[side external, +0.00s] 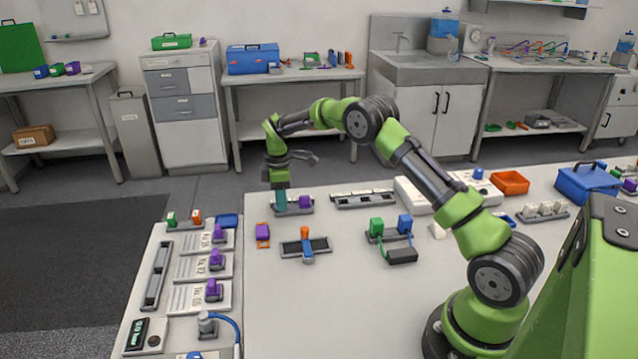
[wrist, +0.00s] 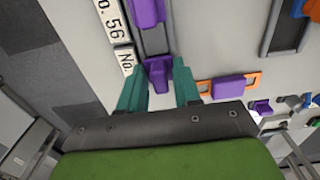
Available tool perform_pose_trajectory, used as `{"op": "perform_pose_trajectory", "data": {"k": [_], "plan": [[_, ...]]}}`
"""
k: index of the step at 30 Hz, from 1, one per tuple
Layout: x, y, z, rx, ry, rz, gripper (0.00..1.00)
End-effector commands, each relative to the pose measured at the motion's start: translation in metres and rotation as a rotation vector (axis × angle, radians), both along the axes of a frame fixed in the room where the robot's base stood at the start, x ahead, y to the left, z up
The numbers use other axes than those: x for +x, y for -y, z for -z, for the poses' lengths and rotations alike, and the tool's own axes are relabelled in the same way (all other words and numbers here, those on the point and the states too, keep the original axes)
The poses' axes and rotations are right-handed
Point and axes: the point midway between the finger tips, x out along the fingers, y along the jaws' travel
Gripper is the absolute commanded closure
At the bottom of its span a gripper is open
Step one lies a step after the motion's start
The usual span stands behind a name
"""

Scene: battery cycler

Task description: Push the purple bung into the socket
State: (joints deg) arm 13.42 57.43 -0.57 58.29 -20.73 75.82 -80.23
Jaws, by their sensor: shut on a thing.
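A purple bung (wrist: 158,74) is between the teal fingertips of my gripper (wrist: 159,88) in the wrist view. The gripper is shut on it. In the side view my gripper (side external: 280,201) points down at the left end of a small grey rack (side external: 293,212), and the fingers hide the held bung. In the wrist view the bung is over the near end of the grey rack strip (wrist: 157,42). Its socket is hidden, and I cannot tell how deep the bung sits. A second purple piece (side external: 305,201) stands in the rack's right end, also seen in the wrist view (wrist: 147,12).
A purple block in an orange frame (side external: 262,235) lies close by, beside my right finger in the wrist view (wrist: 230,88). White number labels (wrist: 112,25) line the rack. A grey bar with an orange-and-blue piece (side external: 305,245) stands nearer. The table's front middle is clear.

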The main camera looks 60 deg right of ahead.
Motion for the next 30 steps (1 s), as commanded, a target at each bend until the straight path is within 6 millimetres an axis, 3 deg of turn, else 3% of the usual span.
{"op": "perform_pose_trajectory", "data": {"k": [29,30], "plan": [[0.000,0.000,0.010,-0.001,-0.002,-0.005,0.96],[-0.001,0.000,0.011,0.000,-0.003,-0.005,0.66]]}}
